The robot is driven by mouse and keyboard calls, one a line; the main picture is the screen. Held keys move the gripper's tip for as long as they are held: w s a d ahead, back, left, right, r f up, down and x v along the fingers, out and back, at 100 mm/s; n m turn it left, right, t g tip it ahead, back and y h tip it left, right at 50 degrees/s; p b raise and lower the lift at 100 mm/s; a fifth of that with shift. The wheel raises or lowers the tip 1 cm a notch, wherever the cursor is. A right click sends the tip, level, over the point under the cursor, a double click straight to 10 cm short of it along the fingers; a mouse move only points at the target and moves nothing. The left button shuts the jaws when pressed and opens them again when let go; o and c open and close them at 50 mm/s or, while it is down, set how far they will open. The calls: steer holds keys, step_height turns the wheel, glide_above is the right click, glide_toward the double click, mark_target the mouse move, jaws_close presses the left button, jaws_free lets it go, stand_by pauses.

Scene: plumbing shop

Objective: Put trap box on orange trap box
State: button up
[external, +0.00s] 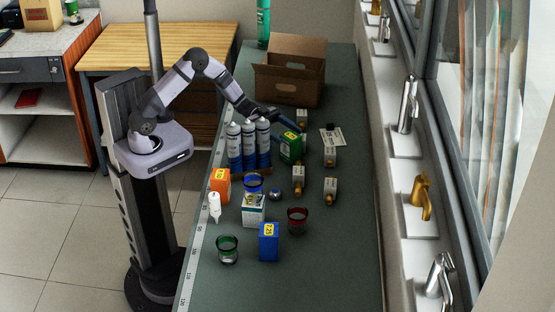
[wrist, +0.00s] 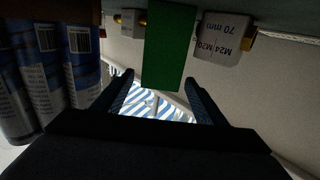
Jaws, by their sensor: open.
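An orange box (external: 220,183) with a yellow label stands at the left edge of the green bench, near the ruler strip. A green box (external: 290,147) with a yellow label stands right of the spray cans; its plain green side (wrist: 168,45) shows in the wrist view. A blue box (external: 269,242) with a yellow label stands nearer the front. My gripper (external: 298,130) is beside the green box. In the wrist view my gripper (wrist: 158,80) is open, its fingers apart, with the green box ahead in the gap. I cannot tell whether they touch it.
Several blue-and-white cans (external: 249,143) stand close left of my gripper and show in the wrist view (wrist: 48,75). Small fitting boxes (external: 330,188) stand to the right. A white box (external: 254,210), a red cup (external: 297,220) and a green cup (external: 228,249) are nearer. A cardboard carton (external: 288,85) stands behind.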

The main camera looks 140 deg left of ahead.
mark_target(297, 140)
steer(key=shift+w, duration=1.65)
steer(key=c, duration=1.4)
steer(key=shift+r, duration=0.15)
step_height(297, 140, up, 10)
steer(key=shift+f, duration=0.1)
